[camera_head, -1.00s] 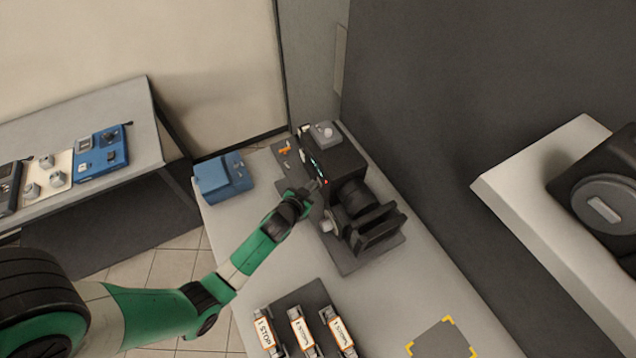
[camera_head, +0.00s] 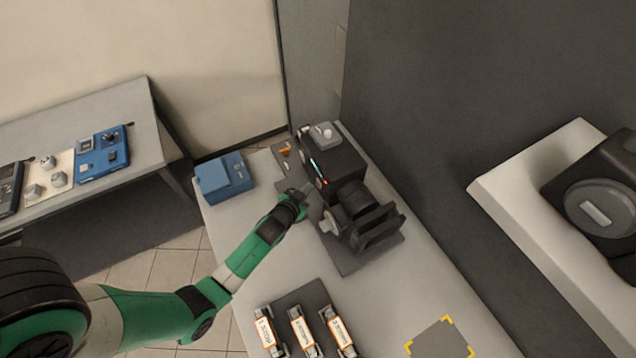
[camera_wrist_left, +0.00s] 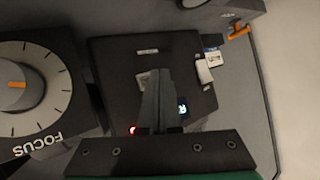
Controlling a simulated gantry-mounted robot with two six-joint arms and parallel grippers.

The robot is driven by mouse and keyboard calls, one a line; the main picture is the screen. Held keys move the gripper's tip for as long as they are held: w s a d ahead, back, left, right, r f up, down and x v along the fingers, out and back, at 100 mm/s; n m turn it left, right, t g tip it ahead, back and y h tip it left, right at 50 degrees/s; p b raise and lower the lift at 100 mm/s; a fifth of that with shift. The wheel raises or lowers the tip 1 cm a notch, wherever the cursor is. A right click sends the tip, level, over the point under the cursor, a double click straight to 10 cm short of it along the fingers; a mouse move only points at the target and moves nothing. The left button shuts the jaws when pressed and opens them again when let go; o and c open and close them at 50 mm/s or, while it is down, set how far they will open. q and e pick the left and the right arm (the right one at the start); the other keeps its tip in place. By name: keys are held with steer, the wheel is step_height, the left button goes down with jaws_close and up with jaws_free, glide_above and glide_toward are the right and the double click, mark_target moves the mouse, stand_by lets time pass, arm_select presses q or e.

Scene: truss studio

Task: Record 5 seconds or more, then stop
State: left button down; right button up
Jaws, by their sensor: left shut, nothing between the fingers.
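The black camera (camera_head: 338,168) stands on the table with its lens and matte box toward the front right. A small lit cyan strip (camera_head: 318,168) and a red light (camera_head: 325,182) show on its left side. My left gripper (camera_head: 306,190) is shut and empty, just left of that side. In the left wrist view, the shut fingers (camera_wrist_left: 157,85) lie across the camera's side panel (camera_wrist_left: 110,70), hiding part of it. A red light (camera_wrist_left: 133,130) and a small lit display (camera_wrist_left: 182,110) show on either side of the fingers. I cannot tell whether they touch the panel.
A FOCUS dial (camera_wrist_left: 25,85) sits beside the camera body. A blue box (camera_head: 224,178) stands at the table's back left, and three labelled blocks (camera_head: 303,332) lie at the front. Yellow corner marks (camera_head: 440,338) frame a clear patch. A side bench (camera_head: 60,125) is at far left.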

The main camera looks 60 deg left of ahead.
arm_select(q)
steer(key=shift+s+r+p, duration=0.15)
steer(key=shift+s+p, duration=0.3)
steer(key=shift+s, duration=0.15)
steer(key=shift+s+p, duration=0.85)
steer(key=shift+s, duration=0.4)
steer(key=shift+s+a+p, duration=0.1)
steer(key=shift+s+p, duration=0.25)
steer(key=shift+s, duration=0.25)
